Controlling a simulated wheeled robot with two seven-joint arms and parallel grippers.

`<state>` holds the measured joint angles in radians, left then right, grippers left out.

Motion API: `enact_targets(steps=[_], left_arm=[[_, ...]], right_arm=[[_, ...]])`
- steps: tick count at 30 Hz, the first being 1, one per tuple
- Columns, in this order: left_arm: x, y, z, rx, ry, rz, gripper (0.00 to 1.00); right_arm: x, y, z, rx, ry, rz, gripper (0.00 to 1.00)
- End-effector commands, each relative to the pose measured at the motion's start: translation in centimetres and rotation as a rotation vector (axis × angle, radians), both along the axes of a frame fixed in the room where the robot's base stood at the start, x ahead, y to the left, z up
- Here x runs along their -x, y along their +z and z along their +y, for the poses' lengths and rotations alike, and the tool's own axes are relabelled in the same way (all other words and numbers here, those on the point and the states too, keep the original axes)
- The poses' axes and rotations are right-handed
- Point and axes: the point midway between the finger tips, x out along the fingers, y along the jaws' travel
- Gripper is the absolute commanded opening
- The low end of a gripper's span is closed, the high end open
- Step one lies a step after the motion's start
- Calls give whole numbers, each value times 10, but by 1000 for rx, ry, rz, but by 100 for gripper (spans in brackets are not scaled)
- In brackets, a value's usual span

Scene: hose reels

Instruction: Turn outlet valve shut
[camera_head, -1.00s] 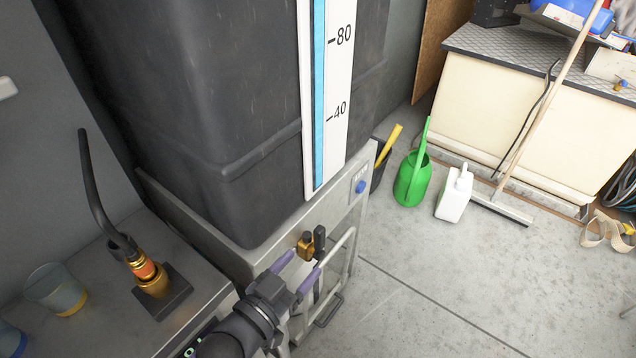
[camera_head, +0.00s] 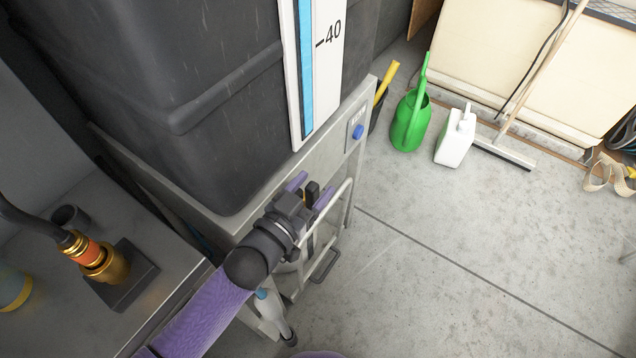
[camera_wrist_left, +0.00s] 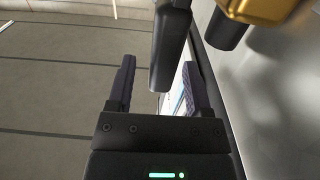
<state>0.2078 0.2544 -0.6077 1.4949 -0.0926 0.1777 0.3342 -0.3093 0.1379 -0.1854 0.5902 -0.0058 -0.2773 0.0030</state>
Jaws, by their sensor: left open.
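The outlet valve is on the front of the grey metal stand, below the dark tank. In the head view, its black lever (camera_head: 312,188) shows between the fingertips of my left gripper (camera_head: 311,189), and most of its brass body is hidden behind the gripper. In the left wrist view, the black lever (camera_wrist_left: 170,50) hangs down between the open purple fingers (camera_wrist_left: 159,65), nearer the right one. I cannot tell whether it touches. The brass body (camera_wrist_left: 258,8) shows at the top right. My right gripper is not in view.
A bent metal tube rail (camera_head: 338,215) stands just right of the valve. The metal stand (camera_head: 345,140) carries a blue button (camera_head: 358,132). A brass hose fitting (camera_head: 100,262) is on the bench at left. A green watering can (camera_head: 411,122) and white canister (camera_head: 456,138) stand on open floor.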

Motion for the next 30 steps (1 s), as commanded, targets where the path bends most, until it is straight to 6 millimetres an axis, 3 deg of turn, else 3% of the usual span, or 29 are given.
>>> enact_targets(steps=[5, 14, 23, 30], left_arm=[[-15, -1, -11, 1, 0, 1, 65], [-17, 0, -12, 0, 0, 1, 63], [-17, 0, -12, 0, 0, 1, 0], [-17, 0, -12, 0, 0, 1, 0]], right_arm=[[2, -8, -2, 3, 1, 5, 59], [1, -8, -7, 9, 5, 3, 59], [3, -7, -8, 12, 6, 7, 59], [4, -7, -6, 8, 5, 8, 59]])
